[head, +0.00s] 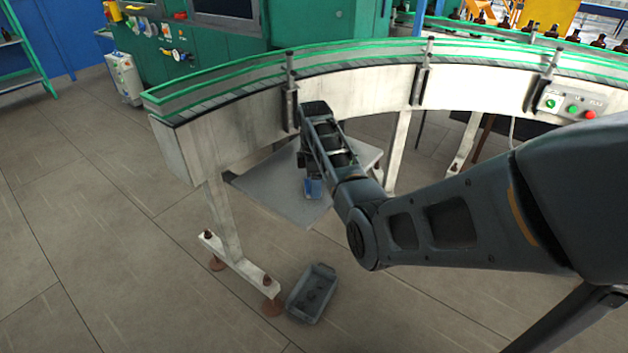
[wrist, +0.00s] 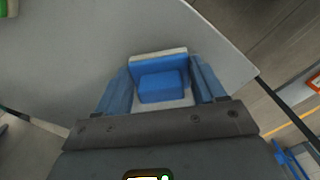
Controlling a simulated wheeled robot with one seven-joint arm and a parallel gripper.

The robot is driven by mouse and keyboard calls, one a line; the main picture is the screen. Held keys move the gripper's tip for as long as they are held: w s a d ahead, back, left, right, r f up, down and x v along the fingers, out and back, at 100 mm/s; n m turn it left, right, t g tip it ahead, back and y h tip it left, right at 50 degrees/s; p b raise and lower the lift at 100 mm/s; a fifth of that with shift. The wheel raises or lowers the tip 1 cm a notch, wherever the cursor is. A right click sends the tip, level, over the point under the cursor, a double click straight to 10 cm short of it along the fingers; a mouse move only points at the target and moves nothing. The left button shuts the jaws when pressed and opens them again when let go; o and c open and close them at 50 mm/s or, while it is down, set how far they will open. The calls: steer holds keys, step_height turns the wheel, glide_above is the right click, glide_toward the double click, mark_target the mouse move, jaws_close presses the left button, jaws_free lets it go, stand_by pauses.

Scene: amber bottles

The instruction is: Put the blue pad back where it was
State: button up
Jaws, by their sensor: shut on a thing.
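The blue pad (wrist: 158,67) is a blue block with a whitish far edge and a raised blue part on its near side. In the wrist view it sits between the two blue fingers of my gripper (wrist: 160,80), which is shut on it. In the head view my gripper (head: 313,186) points down over the grey shelf (head: 270,190) under the conveyor. There the small blue patch at its tip does not let me tell pad from fingers. I cannot tell whether the pad touches the shelf.
The curved conveyor (head: 235,115) with green rails runs just above and behind the shelf. Its white legs (head: 222,215) stand at the shelf's sides. A grey bin (head: 312,292) lies on the floor in front. The shelf around the pad looks clear.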

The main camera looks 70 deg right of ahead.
steer(key=shift+f, duration=0.15)
steer(key=o, duration=1)
step_height(320, 180, up, 12)
stand_by(0.4)
